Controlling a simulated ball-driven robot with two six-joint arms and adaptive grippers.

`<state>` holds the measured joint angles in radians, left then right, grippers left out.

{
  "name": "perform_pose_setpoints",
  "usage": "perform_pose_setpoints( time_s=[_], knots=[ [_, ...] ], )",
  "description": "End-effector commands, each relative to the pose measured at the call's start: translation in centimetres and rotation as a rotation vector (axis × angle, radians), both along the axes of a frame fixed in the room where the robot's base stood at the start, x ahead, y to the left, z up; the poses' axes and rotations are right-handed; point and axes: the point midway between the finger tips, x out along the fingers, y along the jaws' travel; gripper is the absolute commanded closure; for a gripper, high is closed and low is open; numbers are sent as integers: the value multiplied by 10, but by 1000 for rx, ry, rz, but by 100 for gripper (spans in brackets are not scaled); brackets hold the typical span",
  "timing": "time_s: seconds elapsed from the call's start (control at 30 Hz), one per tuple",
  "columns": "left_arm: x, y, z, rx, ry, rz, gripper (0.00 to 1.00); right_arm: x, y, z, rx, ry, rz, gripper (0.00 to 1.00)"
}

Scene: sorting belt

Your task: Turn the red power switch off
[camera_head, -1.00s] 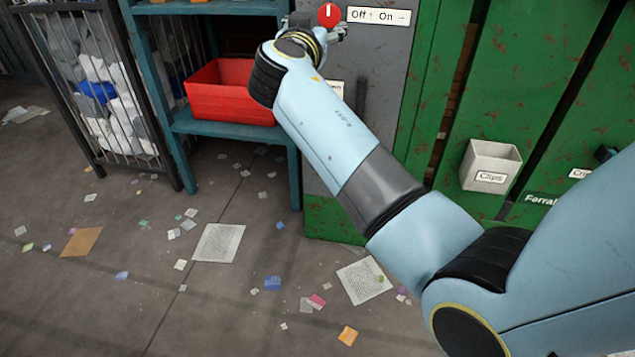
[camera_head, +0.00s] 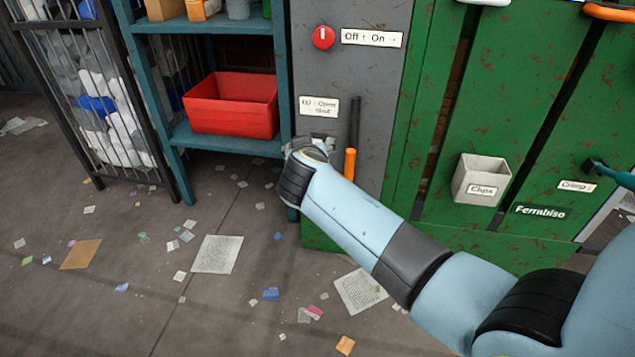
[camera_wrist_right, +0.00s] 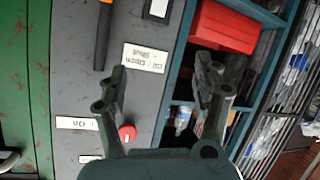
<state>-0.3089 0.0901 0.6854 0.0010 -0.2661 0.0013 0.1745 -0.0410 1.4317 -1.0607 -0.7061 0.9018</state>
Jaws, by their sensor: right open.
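The red round power switch (camera_head: 323,38) sits high on the grey panel. Its white mark stands upright, in line with the up arrow for "Off" on the label (camera_head: 371,38) to its right. In the right wrist view the switch (camera_wrist_right: 127,133) shows close to the base of one finger. My right gripper (camera_head: 318,143) is below the switch, clear of it, in front of the lower panel. In the wrist view my right gripper (camera_wrist_right: 161,68) has its fingers spread, with nothing between them. My left gripper is not in view.
A lever with an orange grip (camera_head: 350,163) and a second label (camera_head: 319,107) are on the panel near my right gripper. A blue shelf with a red bin (camera_head: 232,105) stands left. A grey clips box (camera_head: 481,180) hangs on the green cabinet. Paper scraps litter the floor.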

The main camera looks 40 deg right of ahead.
Motion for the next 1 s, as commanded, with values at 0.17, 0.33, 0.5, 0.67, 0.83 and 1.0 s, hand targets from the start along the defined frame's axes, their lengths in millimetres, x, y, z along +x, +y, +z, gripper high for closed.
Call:
perform_pose_setpoints(
  time_s=[0.17, 0.33, 0.5, 0.67, 0.83, 1.0],
  knots=[
    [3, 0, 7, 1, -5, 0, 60, -18, 5, -32, 19, 85, 40, 33],
    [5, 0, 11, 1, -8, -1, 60, -32, 9, -54, 34, 143, 69, 33],
    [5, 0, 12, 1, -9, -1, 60, -39, 11, -66, 42, 171, 83, 33],
    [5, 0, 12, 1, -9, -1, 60, -41, 12, -69, 45, 177, 86, 33],
    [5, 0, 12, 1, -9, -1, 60, -41, 12, -69, 44, 177, 85, 33],
    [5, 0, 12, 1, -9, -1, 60, -41, 12, -68, 44, 177, 85, 33]
  ],
)
